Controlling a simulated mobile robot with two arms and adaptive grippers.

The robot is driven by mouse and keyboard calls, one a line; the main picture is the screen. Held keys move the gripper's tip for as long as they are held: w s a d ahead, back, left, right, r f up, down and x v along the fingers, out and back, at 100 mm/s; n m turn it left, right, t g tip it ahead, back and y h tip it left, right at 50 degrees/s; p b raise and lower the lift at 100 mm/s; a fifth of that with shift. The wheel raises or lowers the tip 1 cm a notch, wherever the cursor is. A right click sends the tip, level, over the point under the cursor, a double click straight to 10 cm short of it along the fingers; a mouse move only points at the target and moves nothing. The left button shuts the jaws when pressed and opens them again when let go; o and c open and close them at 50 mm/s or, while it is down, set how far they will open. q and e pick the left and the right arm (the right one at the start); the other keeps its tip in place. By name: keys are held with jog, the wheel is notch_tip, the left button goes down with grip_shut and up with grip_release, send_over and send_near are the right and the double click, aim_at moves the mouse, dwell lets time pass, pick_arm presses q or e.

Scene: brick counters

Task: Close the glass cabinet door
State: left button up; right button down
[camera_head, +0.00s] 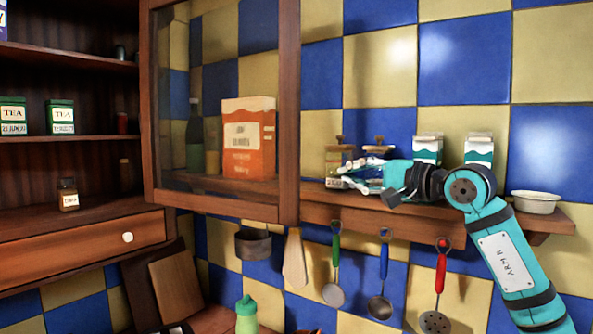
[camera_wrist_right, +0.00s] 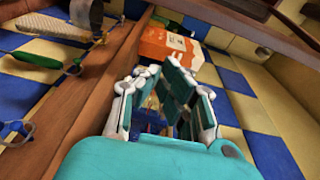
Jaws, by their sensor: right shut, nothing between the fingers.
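The glass cabinet door (camera_head: 288,110) has a brown wooden frame around a clear pane. It stands open, swung out to the right of the dark wooden cabinet (camera_head: 92,205), whose shelves are exposed. Through the pane I see an orange box and a dark bottle. My right gripper (camera_head: 345,180) is just right of the door's free edge in the picture, at shelf height, with its fingers pointing left. The fingers (camera_wrist_right: 165,80) are shut with nothing held. I cannot tell how deep they are relative to the door. My left gripper is out of view.
A wooden wall shelf (camera_head: 320,211) holds the orange box (camera_head: 249,138), jars (camera_head: 338,162), cartons (camera_head: 478,147) and a white bowl (camera_head: 536,202). Utensils (camera_head: 384,255) hang below it. Tea tins (camera_head: 60,117) and a small jar (camera_head: 68,195) stand inside the cabinet.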

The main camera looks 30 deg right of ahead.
jog(key=p+x, duration=0.6)
jog(key=x, duration=0.4)
jog(key=shift+s+a+r+p, duration=0.15)
jog(key=shift+s+a+p, duration=0.3)
jog(key=shift+s+a, duration=1.1)
